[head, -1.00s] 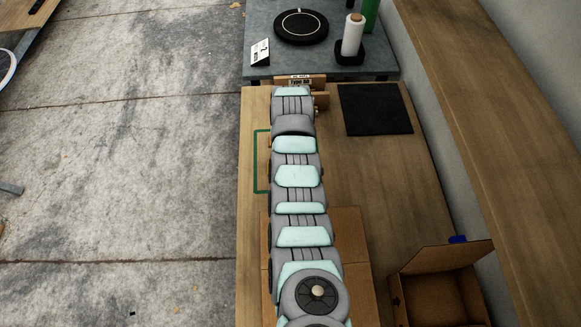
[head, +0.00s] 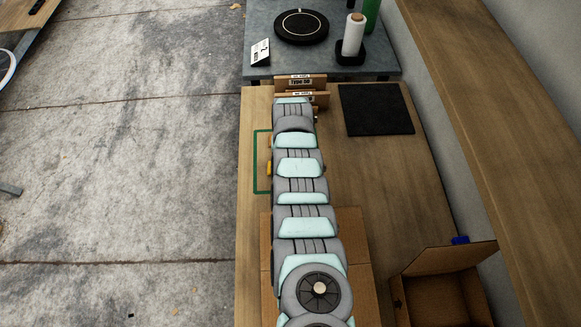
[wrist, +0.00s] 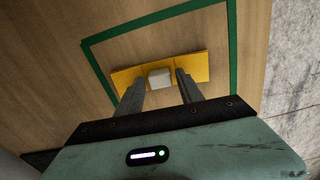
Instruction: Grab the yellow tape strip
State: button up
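The yellow tape strip (wrist: 196,67) lies flat inside a green outline in the wrist view. A small pale block (wrist: 160,78) sits at the middle of the strip. My gripper (wrist: 160,79) is open, with one finger on each side of the block and the strip showing beyond both fingers. I cannot tell whether the fingertips touch the strip or block. In the head view my arm covers most of the strip; only a yellow bit (head: 269,167) shows at the arm's left edge.
The green outline (head: 256,160) is marked on the wooden table (head: 380,180). Labelled brown boxes (head: 312,84) stand at its far end. A black mat (head: 376,109) lies to the right, and an open cardboard box (head: 445,283) stands at the near right.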

grip_shut()
dwell(0.5)
